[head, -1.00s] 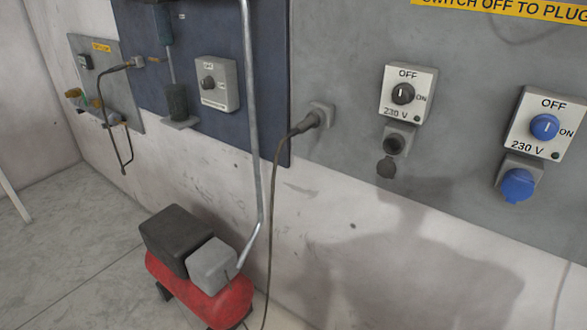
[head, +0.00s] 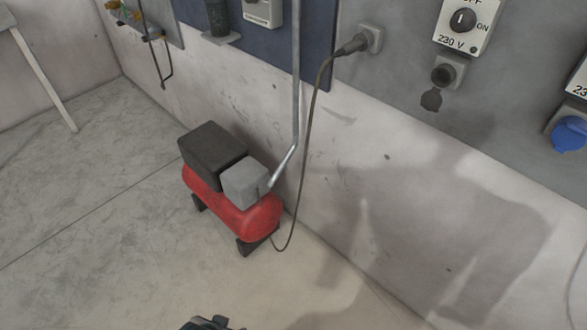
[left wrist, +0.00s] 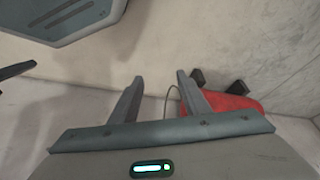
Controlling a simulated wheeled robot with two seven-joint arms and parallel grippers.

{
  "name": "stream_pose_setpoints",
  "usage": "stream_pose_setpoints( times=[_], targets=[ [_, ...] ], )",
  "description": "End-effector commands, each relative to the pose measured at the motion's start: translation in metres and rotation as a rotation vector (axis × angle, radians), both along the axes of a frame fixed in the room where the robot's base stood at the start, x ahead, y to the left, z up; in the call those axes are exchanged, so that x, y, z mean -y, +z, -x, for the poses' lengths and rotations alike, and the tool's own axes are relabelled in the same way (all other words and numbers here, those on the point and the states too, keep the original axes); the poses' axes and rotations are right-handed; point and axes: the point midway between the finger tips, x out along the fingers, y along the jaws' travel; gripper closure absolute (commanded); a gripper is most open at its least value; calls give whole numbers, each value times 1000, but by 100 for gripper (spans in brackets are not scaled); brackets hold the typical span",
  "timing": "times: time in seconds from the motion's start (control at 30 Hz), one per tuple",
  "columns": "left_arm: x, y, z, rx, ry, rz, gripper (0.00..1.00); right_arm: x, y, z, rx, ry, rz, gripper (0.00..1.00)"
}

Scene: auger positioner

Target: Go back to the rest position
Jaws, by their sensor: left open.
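My left gripper (left wrist: 158,80) shows in the left wrist view. Its two grey fingers stand well apart with nothing between them. The left wrist picture looks upside down, with the compressor's feet pointing up. A small dark part (head: 212,323) shows at the bottom edge of the head view; I cannot tell which part of me it is. I cannot make out my right gripper in either view.
A red compressor (head: 255,219) with a dark box and a grey box on top stands on the floor by the wall. A cable runs from it to a plug (head: 354,44) in a wall socket. A 230 V switch (head: 463,21) is at the upper right.

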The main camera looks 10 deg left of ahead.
Motion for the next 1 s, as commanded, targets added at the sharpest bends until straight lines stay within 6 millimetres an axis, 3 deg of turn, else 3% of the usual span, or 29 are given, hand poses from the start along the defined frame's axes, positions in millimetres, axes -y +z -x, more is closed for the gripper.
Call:
stream_pose_setpoints(
  times=[0.1,0.3,0.5,0.7,1.0],
  targets=[
    [5,-43,-4,15,-5,9,58,-9,3,-6,28,-1,-14,100],
    [12,-111,0,49,-13,26,58,-13,7,-12,68,4,-23,100],
    [16,-162,14,83,-20,39,58,-17,10,-16,101,8,-31,100],
    [17,-185,25,103,-24,47,58,-19,12,-18,120,10,-36,100],
    [17,-188,27,108,-25,47,58,-19,11,-19,124,10,-37,100]
  ],
)
